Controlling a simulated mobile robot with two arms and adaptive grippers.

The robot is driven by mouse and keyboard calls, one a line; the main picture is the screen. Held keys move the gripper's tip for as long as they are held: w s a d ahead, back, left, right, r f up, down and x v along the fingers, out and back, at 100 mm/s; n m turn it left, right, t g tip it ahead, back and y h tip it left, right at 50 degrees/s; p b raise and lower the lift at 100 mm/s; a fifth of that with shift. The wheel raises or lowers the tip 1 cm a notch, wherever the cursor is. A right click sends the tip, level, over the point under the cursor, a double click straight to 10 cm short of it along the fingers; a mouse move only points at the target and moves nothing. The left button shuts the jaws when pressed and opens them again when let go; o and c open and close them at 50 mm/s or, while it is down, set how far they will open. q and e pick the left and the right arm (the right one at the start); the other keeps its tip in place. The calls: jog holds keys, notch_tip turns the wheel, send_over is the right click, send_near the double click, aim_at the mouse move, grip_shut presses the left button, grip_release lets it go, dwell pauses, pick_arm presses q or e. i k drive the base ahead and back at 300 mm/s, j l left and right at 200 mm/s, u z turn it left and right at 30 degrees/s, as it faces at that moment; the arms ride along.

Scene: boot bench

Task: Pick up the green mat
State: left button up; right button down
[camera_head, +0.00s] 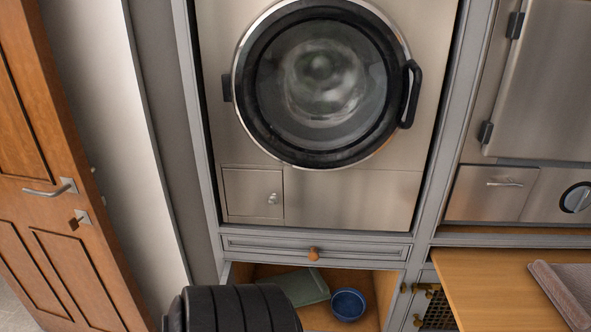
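The green mat (305,285) is a flat grey-green piece lying in the open wooden cubby below the drawer. A black ribbed shape, which may be part of my arm, covers its near left part in the head view. Its right end touches or lies close beside a blue bowl (348,305); I cannot tell which. Neither of my grippers shows in this view.
The washer (325,195) stands above a grey drawer front (270,246) with a wooden knob. A wooden surface (480,290) with a folded brownish-grey cloth (572,290) juts out at the lower right. A wooden door (60,200) stands at the left.

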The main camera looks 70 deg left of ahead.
aim_at(305, 287)
jog(key=u, duration=0.5)
jog(key=i+u, duration=0.1)
jog(key=u, duration=0.85)
jog(key=l+u, duration=0.15)
jog(key=u, duration=0.35)
jog(key=j+u, duration=0.35)
jog(key=k+l, duration=0.05)
jog(key=l, duration=0.05)
